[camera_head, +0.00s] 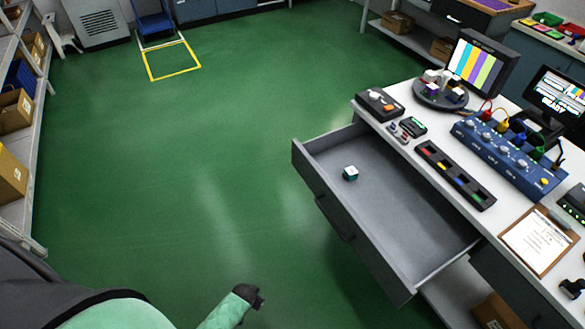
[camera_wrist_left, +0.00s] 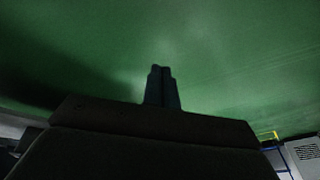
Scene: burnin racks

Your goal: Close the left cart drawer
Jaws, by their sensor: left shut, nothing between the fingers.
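The grey drawer (camera_head: 345,233) is pulled far out of the white-topped cart (camera_head: 470,190) in the head view. Its dark handle (camera_head: 335,219) is on the front panel, facing left and down in the picture. A small white and teal cube (camera_head: 350,173) lies inside the drawer. My left gripper (camera_head: 258,299) is at the bottom of the head view, left of the drawer front and apart from it. In the left wrist view its fingers (camera_wrist_left: 162,88) are together, empty, against the green floor. My right gripper is not in view.
On the cart top are a monitor (camera_head: 482,65), a blue box with knobs (camera_head: 508,155), a black tray (camera_head: 455,174) and a clipboard (camera_head: 539,239). Shelves with boxes (camera_head: 12,110) line the left. The green floor (camera_head: 180,160) between is clear.

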